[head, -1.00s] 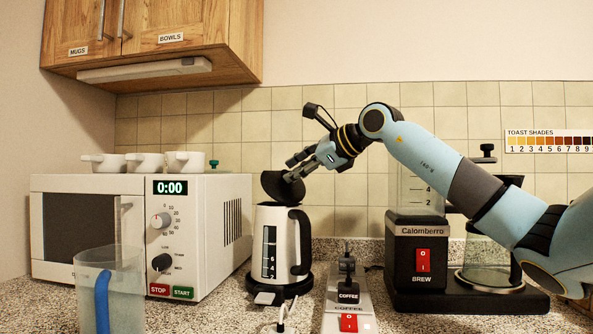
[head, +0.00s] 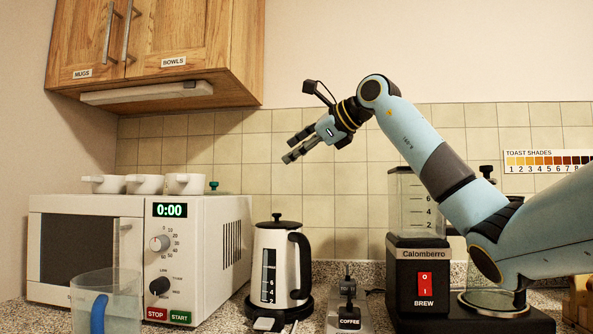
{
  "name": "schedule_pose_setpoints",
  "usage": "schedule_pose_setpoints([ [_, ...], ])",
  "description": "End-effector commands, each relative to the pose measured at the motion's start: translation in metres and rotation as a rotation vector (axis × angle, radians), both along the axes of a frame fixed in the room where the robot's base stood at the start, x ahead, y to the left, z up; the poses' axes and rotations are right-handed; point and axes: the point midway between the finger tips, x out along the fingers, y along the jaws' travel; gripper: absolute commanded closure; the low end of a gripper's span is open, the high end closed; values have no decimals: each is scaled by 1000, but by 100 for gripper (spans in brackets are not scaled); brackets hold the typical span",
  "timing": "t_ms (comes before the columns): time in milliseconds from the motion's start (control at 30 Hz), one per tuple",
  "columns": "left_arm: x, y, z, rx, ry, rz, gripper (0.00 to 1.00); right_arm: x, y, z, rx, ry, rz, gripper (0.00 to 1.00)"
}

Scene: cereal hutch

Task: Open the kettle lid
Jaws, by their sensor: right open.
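The white kettle (head: 278,262) with a black handle and a dark level window stands upright on its black base, right of the microwave. Its black lid (head: 277,223) with a small knob lies flat on top, shut. My right gripper (head: 290,149) is open and empty, in the air above the kettle and clear of the lid, with its fingers pointing left. My left gripper is not in view.
The microwave (head: 134,256) stands at the left with several white cups on it, under a wooden cabinet (head: 150,45). A clear pitcher (head: 121,308) is in front. The coffee maker (head: 419,280) stands on the right, below my right arm.

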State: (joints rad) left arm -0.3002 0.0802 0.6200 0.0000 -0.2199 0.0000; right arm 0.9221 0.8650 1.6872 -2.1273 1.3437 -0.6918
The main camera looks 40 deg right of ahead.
Motion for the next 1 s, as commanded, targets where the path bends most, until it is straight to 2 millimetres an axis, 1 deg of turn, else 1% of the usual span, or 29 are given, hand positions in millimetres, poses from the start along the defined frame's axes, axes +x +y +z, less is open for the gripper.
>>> schedule_pose_setpoints([
  [100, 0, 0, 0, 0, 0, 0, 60, 0, 0, 5, 0, 1, 0, 55],
  [600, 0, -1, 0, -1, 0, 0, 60, 0, 0, 6, 0, 1, 0, 55],
  [667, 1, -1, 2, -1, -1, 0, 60, 0, 0, 8, 0, 0, 0, 55],
  [733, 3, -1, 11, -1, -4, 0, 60, -1, 0, 19, -1, -3, 0, 55],
  [900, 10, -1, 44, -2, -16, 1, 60, -5, 0, 59, 0, -15, 0, 55],
  [1000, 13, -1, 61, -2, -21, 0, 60, -7, 0, 79, -1, -20, 0, 55],
])
